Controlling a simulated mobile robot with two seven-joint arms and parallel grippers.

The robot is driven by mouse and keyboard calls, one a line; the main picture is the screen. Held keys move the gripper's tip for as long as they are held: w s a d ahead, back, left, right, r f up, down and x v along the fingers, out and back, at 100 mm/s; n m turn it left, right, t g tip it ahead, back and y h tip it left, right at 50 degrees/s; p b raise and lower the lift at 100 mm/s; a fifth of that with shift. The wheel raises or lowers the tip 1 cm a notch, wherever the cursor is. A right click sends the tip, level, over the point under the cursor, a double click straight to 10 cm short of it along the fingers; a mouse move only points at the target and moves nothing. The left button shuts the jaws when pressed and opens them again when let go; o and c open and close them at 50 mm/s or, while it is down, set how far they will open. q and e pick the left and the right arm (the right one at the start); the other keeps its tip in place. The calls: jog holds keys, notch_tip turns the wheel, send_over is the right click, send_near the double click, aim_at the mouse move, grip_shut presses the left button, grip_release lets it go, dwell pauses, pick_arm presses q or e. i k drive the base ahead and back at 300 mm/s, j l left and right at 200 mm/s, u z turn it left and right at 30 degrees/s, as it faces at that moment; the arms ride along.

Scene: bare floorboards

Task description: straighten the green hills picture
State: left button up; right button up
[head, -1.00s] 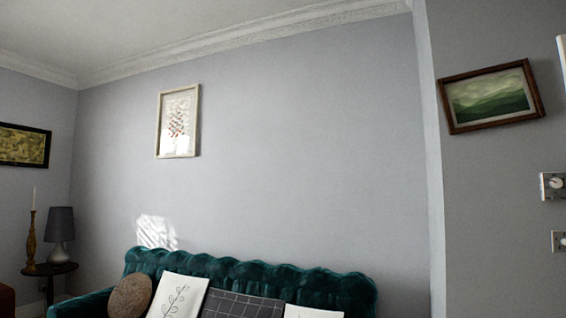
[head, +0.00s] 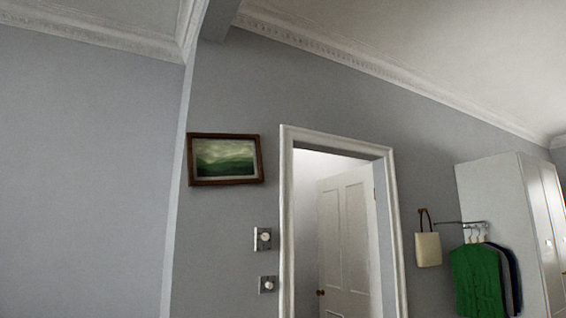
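The green hills picture (head: 225,160) hangs on the grey wall left of the doorway in the head view. It has a brown wooden frame and shows green hills under a pale sky. Whether it hangs tilted is hard to tell, as the view itself is slanted. Neither of my grippers is in view.
A white-framed doorway (head: 286,220) stands right of the picture, with a white panelled door (head: 346,245) inside it. Two wall switches (head: 263,239) sit below the picture. A cream bag (head: 428,249), hanging green clothes (head: 476,282) and a white wardrobe (head: 505,215) are at the right.

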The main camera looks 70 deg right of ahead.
aim_at(214, 158)
jog(key=z, duration=1.95)
jog(key=i+l+u, duration=0.4)
jog(key=i+l, duration=1.3)
jog(key=i, duration=0.15)
